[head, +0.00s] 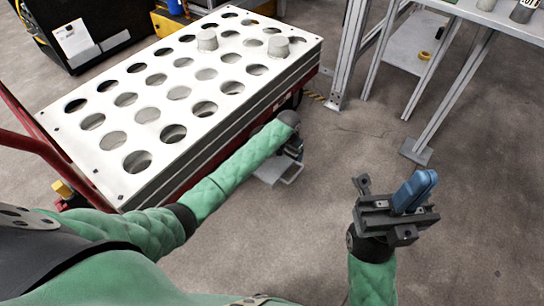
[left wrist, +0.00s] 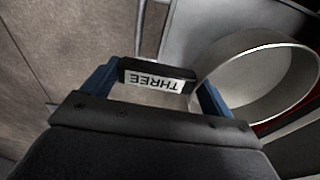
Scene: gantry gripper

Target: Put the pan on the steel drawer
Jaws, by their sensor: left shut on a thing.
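My left gripper (head: 290,148) is low beside the cart in the head view, its fingers mostly hidden by the arm. In the left wrist view the blue fingers (left wrist: 158,82) are shut on a black block (left wrist: 150,72) with a white label reading THREE. Beside it is a round, metal-walled pan (left wrist: 268,85); whether the block is its handle is unclear. In the head view a light grey, tray-like piece (head: 283,172) shows under the left gripper; I cannot tell if it is the pan or the steel drawer. My right gripper (head: 417,188) looks shut and empty, at the right.
A white perforated cart top (head: 165,95) with rows of holes fills the upper left. Two grey cups (head: 208,40) (head: 278,46) stand in it. A metal-legged table (head: 440,110) stands at the upper right. The floor in the middle and right is clear.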

